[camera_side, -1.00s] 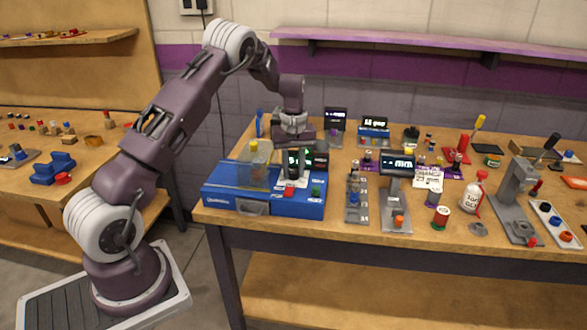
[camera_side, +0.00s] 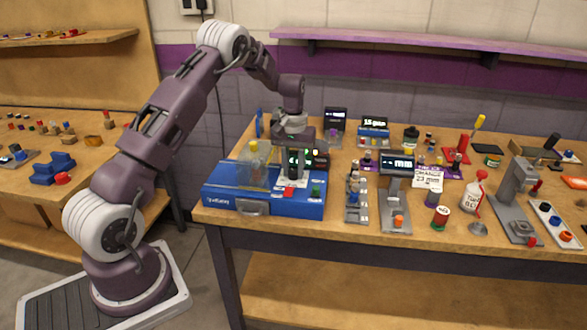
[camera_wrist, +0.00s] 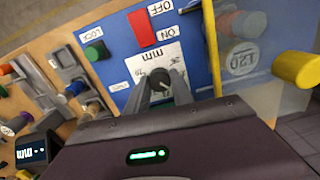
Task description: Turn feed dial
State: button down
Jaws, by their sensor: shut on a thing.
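The blue machine (camera_side: 228,197) stands at the left end of the bench. On its top, the feed dial (camera_wrist: 160,88) is a small dark knob on a white plate marked "mm", in the wrist view. My gripper (camera_wrist: 160,92) is down over the plate with its two grey fingers shut on the dial, one on each side. They hide part of the dial, so its pointer setting cannot be read. In the side view my gripper (camera_side: 293,170) reaches down onto the machine's top, and a green-lit display behind it is partly hidden.
Beside the dial are a red switch (camera_wrist: 143,28) between OFF and ON labels and a green button (camera_wrist: 96,50) near a LOCK label. A yellow-topped post (camera_wrist: 296,69) stands close on the right. Small fixtures and a display stand (camera_side: 397,165) crowd the bench.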

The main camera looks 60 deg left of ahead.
aim_at(294, 171)
jog(key=c, duration=1.1)
grip_release()
notch_tip(294, 171, up, 7)
jog(key=shift+r, duration=0.1)
jog(key=s+d+r+m+t, duration=0.1)
jog(key=s+d+r+m, duration=0.1)
jog(key=s+d+r, duration=0.5)
jog(key=s+d+r+m+t, duration=0.1)
jog(key=s+d+r, duration=0.1)
jog(key=d+r, duration=0.5)
jog(key=s+d+m+t, duration=0.1)
jog(key=s+d, duration=0.3)
jog(key=s, duration=0.7)
jog(key=s+d+r+m+t, duration=0.1)
jog(key=s+d+m, duration=0.3)
jog(key=s, duration=0.7)
jog(key=shift+d+t, duration=0.65)
jog(key=shift+t, duration=0.15)
